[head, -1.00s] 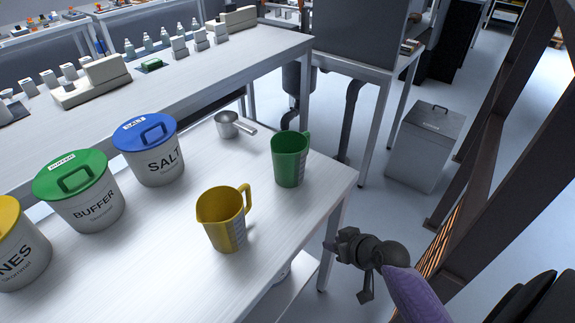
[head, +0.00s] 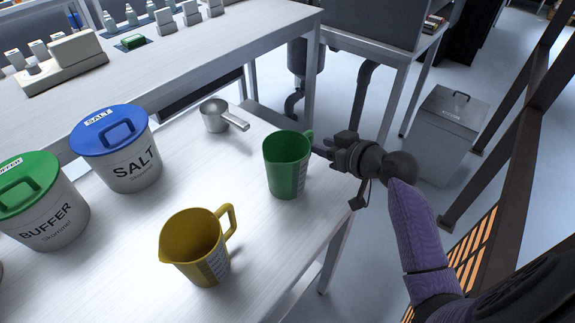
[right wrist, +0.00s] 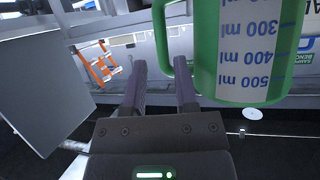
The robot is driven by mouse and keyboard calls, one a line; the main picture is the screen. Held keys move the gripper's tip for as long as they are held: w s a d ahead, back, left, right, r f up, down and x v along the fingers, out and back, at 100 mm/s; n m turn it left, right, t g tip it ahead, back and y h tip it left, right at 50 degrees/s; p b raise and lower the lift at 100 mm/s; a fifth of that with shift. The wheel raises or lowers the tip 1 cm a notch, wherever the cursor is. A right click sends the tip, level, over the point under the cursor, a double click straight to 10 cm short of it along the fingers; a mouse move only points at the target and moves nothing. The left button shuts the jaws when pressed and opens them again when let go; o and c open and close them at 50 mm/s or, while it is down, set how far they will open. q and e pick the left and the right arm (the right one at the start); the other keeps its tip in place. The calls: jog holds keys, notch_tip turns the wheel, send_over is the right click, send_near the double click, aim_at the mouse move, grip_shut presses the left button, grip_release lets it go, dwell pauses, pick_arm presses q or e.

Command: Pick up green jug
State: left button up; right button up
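The green jug (head: 286,166) stands upright near the right end of the white table, its handle facing right toward my gripper. In the right wrist view the jug (right wrist: 243,50) fills the upper right, its scale upside down. My right gripper (head: 325,147) is beside the handle at the jug's right. In the right wrist view its two fingers (right wrist: 160,88) are apart with nothing seen between them, and the handle (right wrist: 170,45) is just beyond the tips, toward the right finger. Whether a finger touches it I cannot tell. My left gripper is not in view.
A yellow jug (head: 196,247) stands nearer on the same table (head: 130,240). A metal scoop (head: 216,115) lies behind the green jug. The blue-lidded SALT tub (head: 120,150) and green-lidded BUFFER tub (head: 40,205) stand at left. A grey bin (head: 445,135) stands on the floor at right.

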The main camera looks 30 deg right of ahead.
jog(key=x, duration=0.2)
jog(key=b+x, duration=0.1)
jog(key=x, duration=0.1)
jog(key=shift+a+f, duration=0.1)
jog(key=shift+f, duration=0.2)
jog(key=shift+s, duration=0.1)
grip_shut()
dwell(0.9)
